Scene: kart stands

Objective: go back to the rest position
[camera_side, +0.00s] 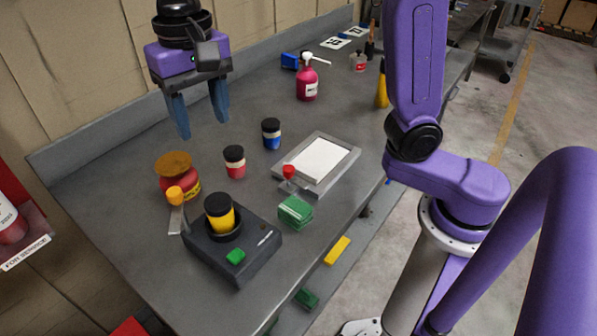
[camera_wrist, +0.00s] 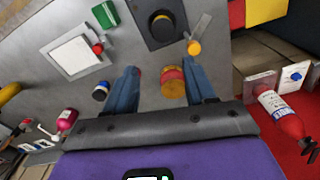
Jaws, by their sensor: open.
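My gripper (camera_side: 201,112) is in the air above the left back part of the grey workbench (camera_side: 130,237). Its two blue fingers are apart, with nothing held between them. It also shows in the wrist view (camera_wrist: 163,80), fingers spread. In the wrist view a red jar with an orange-brown lid (camera_wrist: 173,84) shows between the fingers, down on the bench. In the side view that jar (camera_side: 178,178) stands on the bench below and in front of my gripper, apart from it.
A black device (camera_side: 260,262) holds a yellow jar (camera_side: 220,214). A red jar (camera_side: 235,163) and blue jar (camera_side: 271,135) stand mid-bench, near a white-topped tray (camera_side: 340,178). A wall runs behind.

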